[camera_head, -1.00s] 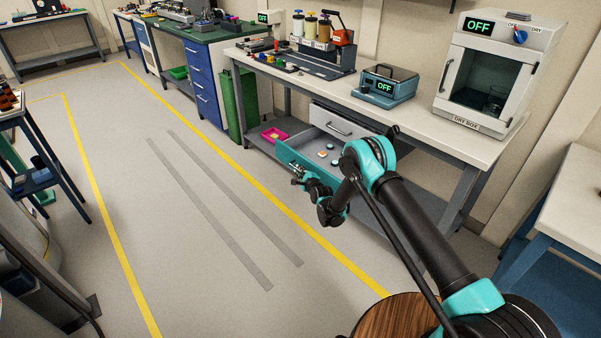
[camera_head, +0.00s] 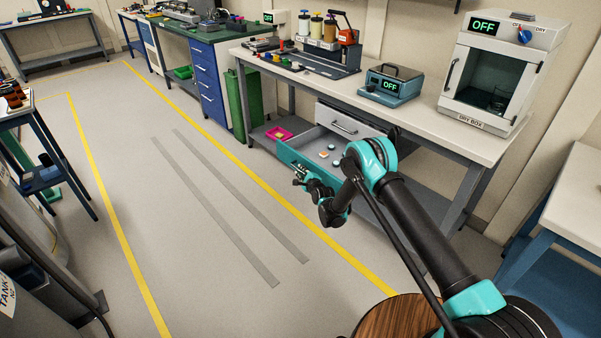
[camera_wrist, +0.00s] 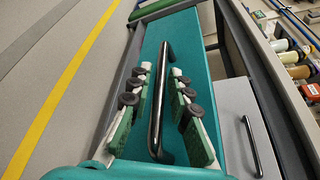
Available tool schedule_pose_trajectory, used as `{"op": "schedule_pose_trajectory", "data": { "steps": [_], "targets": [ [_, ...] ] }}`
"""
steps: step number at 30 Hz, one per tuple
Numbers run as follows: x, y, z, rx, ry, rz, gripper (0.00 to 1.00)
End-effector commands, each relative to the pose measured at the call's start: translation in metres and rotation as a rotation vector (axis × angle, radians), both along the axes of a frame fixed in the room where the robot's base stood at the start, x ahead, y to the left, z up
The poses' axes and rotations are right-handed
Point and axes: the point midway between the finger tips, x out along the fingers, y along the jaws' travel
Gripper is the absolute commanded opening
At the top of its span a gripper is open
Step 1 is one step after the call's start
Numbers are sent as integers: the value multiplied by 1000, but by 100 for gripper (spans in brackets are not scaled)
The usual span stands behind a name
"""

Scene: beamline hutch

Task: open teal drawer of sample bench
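In the head view my gripper (camera_head: 300,176) is at the drawer front, small and partly hidden by my wrist.
A dry box (camera_head: 493,75) and a teal device reading OFF (camera_head: 390,86) stand on the bench top. A magenta tray (camera_head: 279,133) lies on the lower shelf, near a green bin (camera_head: 240,103). The floor (camera_head: 140,200) left of the drawer is clear.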

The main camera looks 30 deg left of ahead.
Motion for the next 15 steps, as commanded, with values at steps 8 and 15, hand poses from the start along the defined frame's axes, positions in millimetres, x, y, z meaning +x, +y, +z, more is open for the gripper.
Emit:
{"op": "schedule_pose_trajectory", "data": {
  "steps": [8,15],
  "targets": [
    [-9,-9,3,1,0,1,19],
    [-34,-38,12,1,1,0,19]
  ]
}}
